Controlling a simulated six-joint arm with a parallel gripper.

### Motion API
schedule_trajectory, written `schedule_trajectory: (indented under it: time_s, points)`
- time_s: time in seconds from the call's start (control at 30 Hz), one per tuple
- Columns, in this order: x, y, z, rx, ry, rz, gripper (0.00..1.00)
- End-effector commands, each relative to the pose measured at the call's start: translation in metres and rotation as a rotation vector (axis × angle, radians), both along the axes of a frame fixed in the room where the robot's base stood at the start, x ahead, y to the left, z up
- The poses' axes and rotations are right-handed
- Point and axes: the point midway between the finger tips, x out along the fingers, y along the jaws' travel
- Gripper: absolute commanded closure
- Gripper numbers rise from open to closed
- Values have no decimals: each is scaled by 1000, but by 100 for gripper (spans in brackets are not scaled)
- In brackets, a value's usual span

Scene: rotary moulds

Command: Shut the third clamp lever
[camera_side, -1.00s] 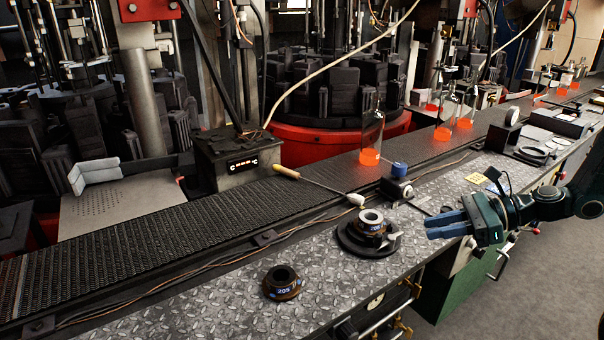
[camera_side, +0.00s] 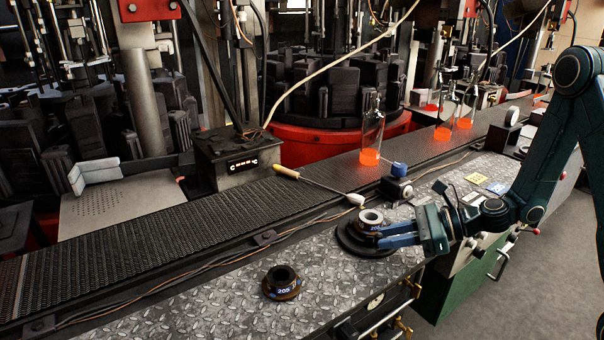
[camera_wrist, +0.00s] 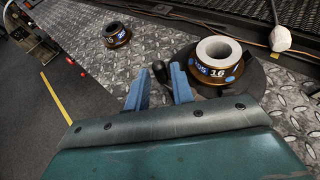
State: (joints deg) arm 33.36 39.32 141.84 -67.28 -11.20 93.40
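A black round clamp base (camera_side: 352,244) on the bench carries a bronze ring mould (camera_side: 370,222) with a pale grey ring on top; the mould also shows in the wrist view (camera_wrist: 216,62). A small dark knob (camera_wrist: 159,71), which looks like the end of a clamp lever, shows in the wrist view at the base's left side. My gripper (camera_side: 382,236) is at the front right edge of the base. In the wrist view its two blue fingers (camera_wrist: 157,85) are apart, with the knob showing in the gap. I cannot tell whether either finger touches it. No other lever shows clearly.
A second bronze ring mould (camera_side: 282,282) sits on the diamond-plate bench (camera_side: 215,320) at the left. Behind runs a conveyor (camera_side: 200,240) with glowing bottles (camera_side: 371,135). A handled tool (camera_side: 320,187) lies across its edge. The plate between the moulds is clear.

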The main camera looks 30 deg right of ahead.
Motion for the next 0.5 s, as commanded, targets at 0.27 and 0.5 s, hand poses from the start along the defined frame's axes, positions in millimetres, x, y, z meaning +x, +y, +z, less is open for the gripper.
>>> schedule_trajectory:
  time_s: [0.27, 0.5]
  points:
    - [15, 15, -9, 1, 1, 2, 76]
    - [19, 19, -11, 0, 0, 0, 76]
